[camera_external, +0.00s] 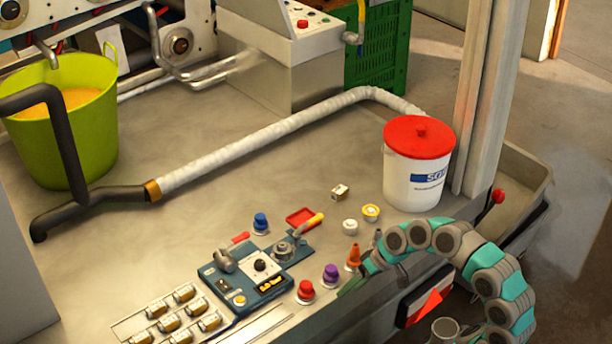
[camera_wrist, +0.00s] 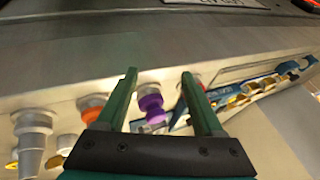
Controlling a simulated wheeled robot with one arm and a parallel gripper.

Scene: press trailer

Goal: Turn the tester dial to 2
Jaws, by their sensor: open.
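The blue tester (camera_external: 240,285) sits on the bench in the external view, with a black dial (camera_external: 260,265) on its top face. The dial's setting is too small to read. In the wrist view the tester (camera_wrist: 240,97) is partly visible right of my fingers; I cannot make out its dial there. My gripper (camera_external: 352,285) is low at the bench's front edge, right of the tester and apart from it. In the wrist view its green fingers (camera_wrist: 159,74) are spread and empty, with a purple knob (camera_wrist: 151,104) showing between them.
Several small blocks (camera_external: 184,294) lie left. A white bucket (camera_external: 418,170) stands at the right.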

